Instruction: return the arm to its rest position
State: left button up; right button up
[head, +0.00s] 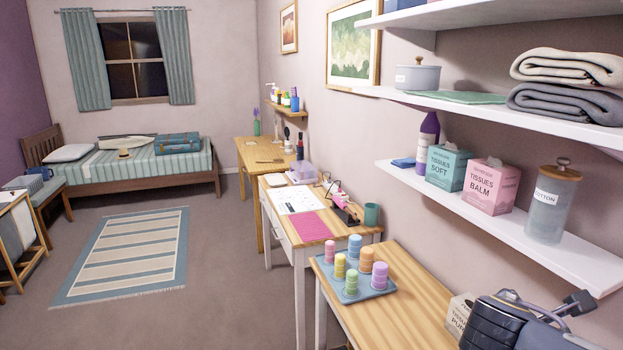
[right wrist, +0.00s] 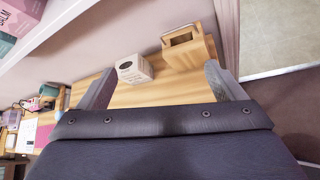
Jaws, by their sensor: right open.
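My right arm (head: 515,322) comes in at the bottom right of the head view, above the near wooden table (head: 395,295). Its fingertips are hard to make out there. In the right wrist view my right gripper (right wrist: 159,70) has its two fingers wide apart with nothing between them. Beyond the fingers are a white tissue cube (right wrist: 133,69) and an open wooden box (right wrist: 188,48), both on the wooden table top. The tissue cube also shows in the head view (head: 460,313), partly hidden behind my arm. My left arm and gripper are not in view.
White shelves (head: 560,250) hang over the table, close to my right arm, with tissue boxes (head: 490,185) and a cotton jar (head: 552,205). A blue tray (head: 380,289) of pastel stacked pieces stands at the table's far end. The floor (head: 220,270) at left is open.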

jog(key=s+a+f+m+g+y, duration=0.2)
jog(key=s+f+m+y, duration=0.2)
jog(key=s+f, duration=0.2)
jog(key=s+a+f+m+t+y, duration=0.1)
jog(key=s+a+f+m+y, duration=0.2)
jog(key=a+m, duration=0.4)
jog(key=s+a+f+m+y, duration=0.3)
jog(key=s+a+m+y, duration=0.2)
jog(key=m, duration=0.4)
jog(key=shift+a+t+y, duration=0.4)
jog(key=shift+a+y, duration=0.5)
jog(key=shift+a, duration=0.25)
